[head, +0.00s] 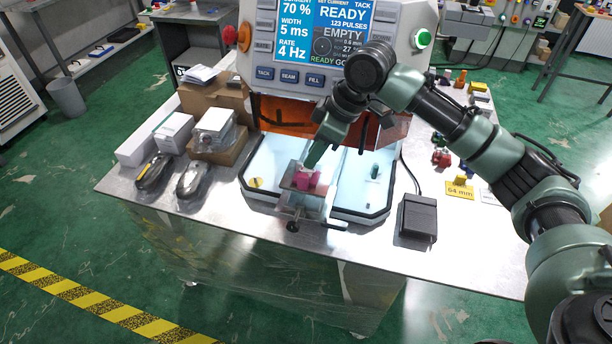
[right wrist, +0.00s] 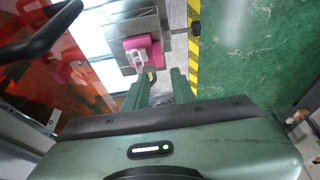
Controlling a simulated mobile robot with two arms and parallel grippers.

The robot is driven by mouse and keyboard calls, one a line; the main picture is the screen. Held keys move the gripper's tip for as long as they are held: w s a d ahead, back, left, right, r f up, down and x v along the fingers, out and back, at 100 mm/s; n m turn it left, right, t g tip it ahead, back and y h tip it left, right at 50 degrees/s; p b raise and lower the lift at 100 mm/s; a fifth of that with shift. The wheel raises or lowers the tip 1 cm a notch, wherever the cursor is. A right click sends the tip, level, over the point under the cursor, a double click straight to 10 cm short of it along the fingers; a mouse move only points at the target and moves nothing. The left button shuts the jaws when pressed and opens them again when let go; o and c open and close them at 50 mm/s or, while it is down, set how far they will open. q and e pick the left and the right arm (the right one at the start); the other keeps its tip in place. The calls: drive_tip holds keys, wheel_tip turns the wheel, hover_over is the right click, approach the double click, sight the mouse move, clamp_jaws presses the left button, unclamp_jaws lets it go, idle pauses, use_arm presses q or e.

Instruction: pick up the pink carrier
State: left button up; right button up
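The pink carrier (head: 307,181) sits on a small metal fixture (head: 300,205) at the front of the machine's lit work bed. In the right wrist view the pink carrier (right wrist: 153,50) has a light, loop-like part on it and lies just beyond my fingertips, toward the left finger. My right gripper (head: 309,165) is right above and behind the carrier. In the right wrist view its two fingers (right wrist: 161,74) are apart with a gap between them, and nothing is clearly held. Whether a finger touches the carrier I cannot tell. My left gripper is not in view.
The machine with its display (head: 325,35) stands behind the bed. Boxes (head: 213,130) and two grey handheld devices (head: 193,178) lie left. A black pedal-like box (head: 417,218) with a cable, small coloured parts and a yellow "64 mm" label (head: 460,190) are right.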

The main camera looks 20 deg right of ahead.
sight(303, 175)
drive_tip(key=p+x, duration=0.2)
drive_tip(key=x, duration=0.4)
drive_tip(key=shift+d+f, duration=0.1)
drive_tip(key=shift+f, duration=0.2)
drive_tip(key=shift+w+f, duration=0.1)
drive_tip(key=shift+f, duration=0.3)
drive_tip(key=shift+c, duration=0.3)
clamp_jaws()
